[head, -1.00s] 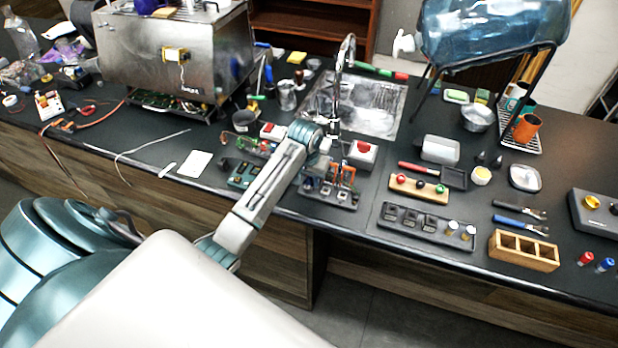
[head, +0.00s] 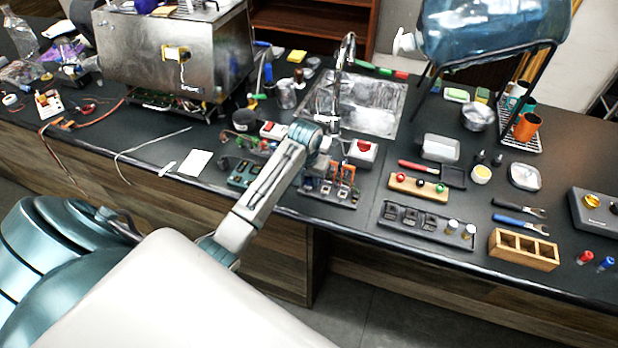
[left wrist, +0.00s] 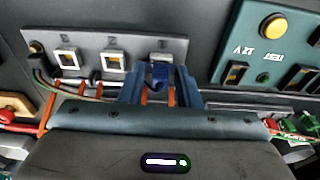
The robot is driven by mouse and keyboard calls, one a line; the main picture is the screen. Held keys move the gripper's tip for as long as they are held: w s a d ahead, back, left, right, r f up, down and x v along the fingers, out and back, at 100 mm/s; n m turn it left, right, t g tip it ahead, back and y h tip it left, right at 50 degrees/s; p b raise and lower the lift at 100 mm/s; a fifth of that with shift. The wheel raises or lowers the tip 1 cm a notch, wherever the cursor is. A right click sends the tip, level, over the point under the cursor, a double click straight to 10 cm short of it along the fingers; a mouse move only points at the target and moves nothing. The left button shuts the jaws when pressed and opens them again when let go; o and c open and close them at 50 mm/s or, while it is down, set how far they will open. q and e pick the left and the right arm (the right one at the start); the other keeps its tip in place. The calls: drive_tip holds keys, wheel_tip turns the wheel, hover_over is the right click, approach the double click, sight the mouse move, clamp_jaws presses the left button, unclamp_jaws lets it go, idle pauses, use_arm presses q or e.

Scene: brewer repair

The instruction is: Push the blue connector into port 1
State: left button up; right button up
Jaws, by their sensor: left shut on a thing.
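A grey port panel (left wrist: 200,48) with a row of ports crosses the top left of the left wrist view; it also shows in the head view (head: 330,193). Its labels appear upside down and are hard to read. My left gripper (left wrist: 161,84) is shut on the blue connector (left wrist: 159,74), directly at the rightmost port (left wrist: 162,57) of the row. The connector overlaps the lower edge of that port; how deep it sits cannot be told. Two other ports, the middle (left wrist: 112,63) and the left (left wrist: 68,59), show to the left. My right gripper is not in view.
A teal board (left wrist: 262,60) with a yellow button (left wrist: 273,27) stands right of the panel in the wrist view. Orange and green wires (left wrist: 47,112) run beside the left finger. In the head view a red-topped box (head: 362,150) stands close behind the panel.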

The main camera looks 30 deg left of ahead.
use_arm(q)
drive_tip(key=o, duration=1)
drive_tip(key=shift+r, duration=0.1)
drive_tip(key=shift+r, duration=0.35)
drive_tip(key=r+b, duration=0.1)
drive_tip(key=r, duration=0.3)
drive_tip(key=s+r+b, duration=0.1)
drive_tip(key=r, duration=0.1)
drive_tip(key=shift+d+r+b, duration=0.1)
drive_tip(key=shift+b, duration=0.25)
drive_tip(key=r+p, duration=0.1)
drive_tip(key=r, duration=0.2)
drive_tip(key=shift+s+r+p, duration=0.35)
drive_tip(key=shift+w, duration=0.1)
